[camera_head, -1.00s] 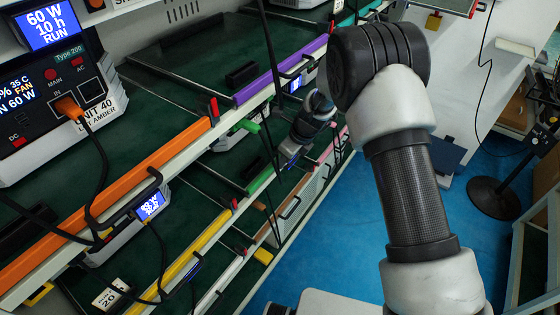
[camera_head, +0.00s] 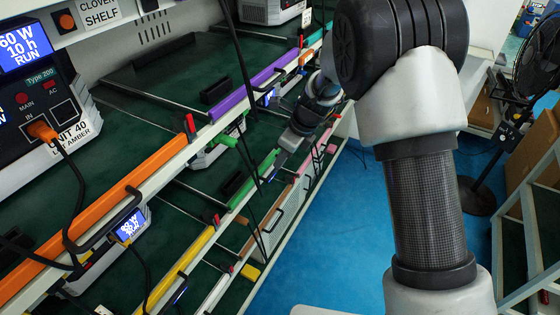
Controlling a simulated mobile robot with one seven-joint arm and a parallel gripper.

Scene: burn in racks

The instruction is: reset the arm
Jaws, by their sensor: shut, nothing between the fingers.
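My arm stands in the right half of the head view, its large elbow near the top and its forearm running away behind it. My gripper (camera_head: 279,166) is at the far end, pointing down and to the left in front of the racks. It is small in the picture and looks shut and empty. It is near the green-edged shelf front (camera_head: 256,180); I cannot tell whether they touch. Part of the forearm is hidden behind the elbow.
Rack shelves with orange (camera_head: 110,205), purple (camera_head: 255,90) and yellow (camera_head: 180,268) edges fill the left. A unit with an orange plug (camera_head: 41,130) and hanging black cables stands there. Blue floor (camera_head: 350,225) is clear. A black fan (camera_head: 540,60) and a pale frame (camera_head: 530,235) stand right.

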